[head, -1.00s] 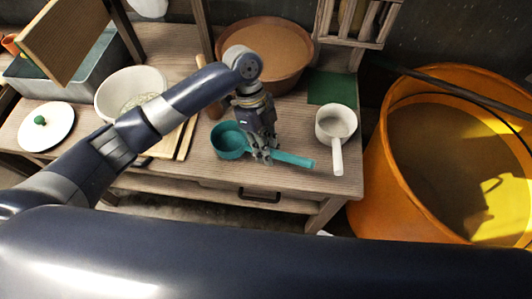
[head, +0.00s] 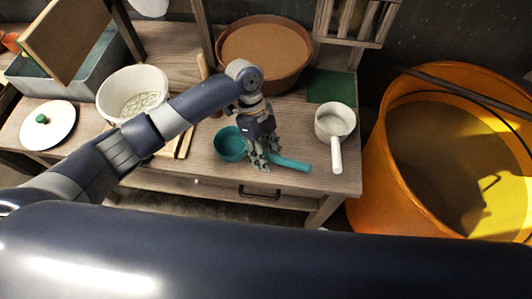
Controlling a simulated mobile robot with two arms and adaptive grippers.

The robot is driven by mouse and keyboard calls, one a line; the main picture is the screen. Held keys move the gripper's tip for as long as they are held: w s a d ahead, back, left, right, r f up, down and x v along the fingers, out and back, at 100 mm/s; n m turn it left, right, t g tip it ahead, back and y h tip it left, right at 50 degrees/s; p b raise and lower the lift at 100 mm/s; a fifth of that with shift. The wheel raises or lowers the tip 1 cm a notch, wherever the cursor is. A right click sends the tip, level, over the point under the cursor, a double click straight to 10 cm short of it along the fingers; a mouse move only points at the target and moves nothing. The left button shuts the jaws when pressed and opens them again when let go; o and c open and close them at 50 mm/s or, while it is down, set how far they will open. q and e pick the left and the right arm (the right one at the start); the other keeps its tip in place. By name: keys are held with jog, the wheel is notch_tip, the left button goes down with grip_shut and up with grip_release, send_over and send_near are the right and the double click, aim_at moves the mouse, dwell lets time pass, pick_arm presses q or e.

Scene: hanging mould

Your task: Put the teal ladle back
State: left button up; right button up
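The teal ladle (head: 229,145) is at the front of the wooden table, its bowl to the left and its handle (head: 291,164) pointing right. My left gripper (head: 264,163) is pointed down at the handle, close beside the bowl. Its fingers cover part of the handle, and I cannot tell whether they are closed on it or only around it. I cannot tell whether the ladle rests on the table or is slightly raised. My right gripper is not in view.
A white ladle (head: 335,124) lies right of the teal one, near a green mat (head: 330,86). A brown basin (head: 264,52) stands behind. A white bowl (head: 132,93) and a white lid (head: 48,126) are left. A large orange tub (head: 378,170) stands beyond the table's right end.

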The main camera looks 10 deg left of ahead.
pick_arm(q)
jog(key=shift+r, duration=0.2)
jog(key=b+v, duration=0.2)
jog(key=v, duration=1)
jog(key=shift+f, duration=0.1)
dwell(0.8)
